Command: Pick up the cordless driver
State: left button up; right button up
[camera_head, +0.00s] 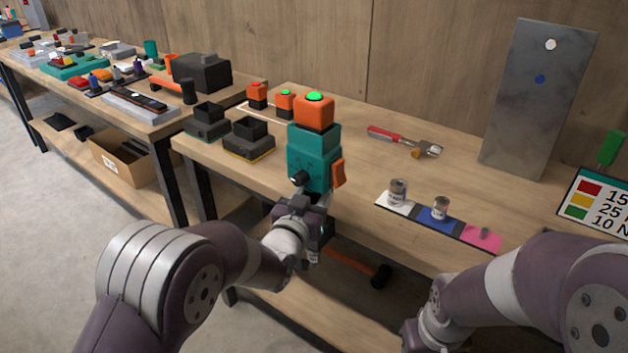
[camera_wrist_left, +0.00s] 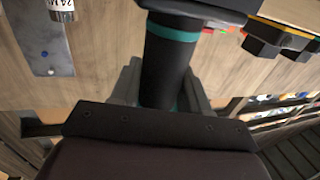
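In the left wrist view the dark handle (camera_wrist_left: 168,68) with a teal band lies between the fingers (camera_wrist_left: 166,90), which appear closed against both sides. Whether the driver's underside touches anything is hidden. My right gripper is out of view; only the right arm shows.
Two black holders (camera_head: 247,138) stand left of the driver, with small orange blocks (camera_head: 285,103) behind. A red-handled tool (camera_head: 400,139), sockets on a colored strip (camera_head: 411,209) and a grey upright plate (camera_head: 540,100) are to the right. A hammer (camera_head: 360,266) lies below the bench top.

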pick_arm(q)
jog(key=shift+w+r, duration=0.1)
jog(key=shift+r, duration=0.05)
grip_shut()
